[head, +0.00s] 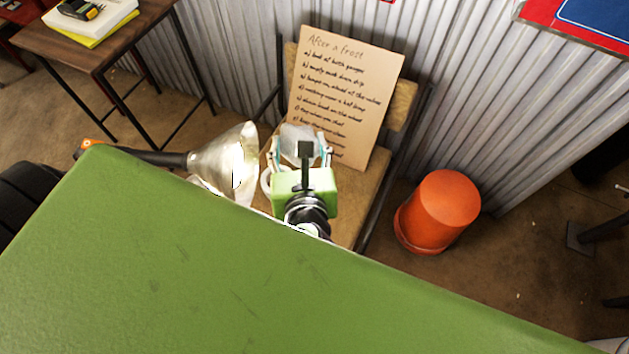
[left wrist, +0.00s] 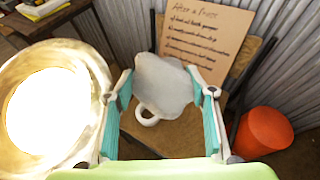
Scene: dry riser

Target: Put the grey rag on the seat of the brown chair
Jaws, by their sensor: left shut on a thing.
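The brown chair (head: 352,200) stands against the corrugated wall, with its wooden seat (left wrist: 180,138) also showing in the left wrist view. The pale grey rag (head: 297,138) is between the fingers of my left gripper (head: 305,150), which is shut on it. In the left wrist view the rag (left wrist: 163,84) is a bunched, smooth-looking lump between the teal fingers (left wrist: 160,90). Gripper and rag appear over the chair; I cannot tell how high above the seat. My right gripper is not in view.
A cardboard sign (head: 345,85) leans on the chair back. A white ring-shaped thing (left wrist: 147,117) shows by the rag. A metal lamp (head: 225,160) is at left, an orange bucket (head: 440,210) at right. A scratched green surface (head: 220,270) fills the foreground.

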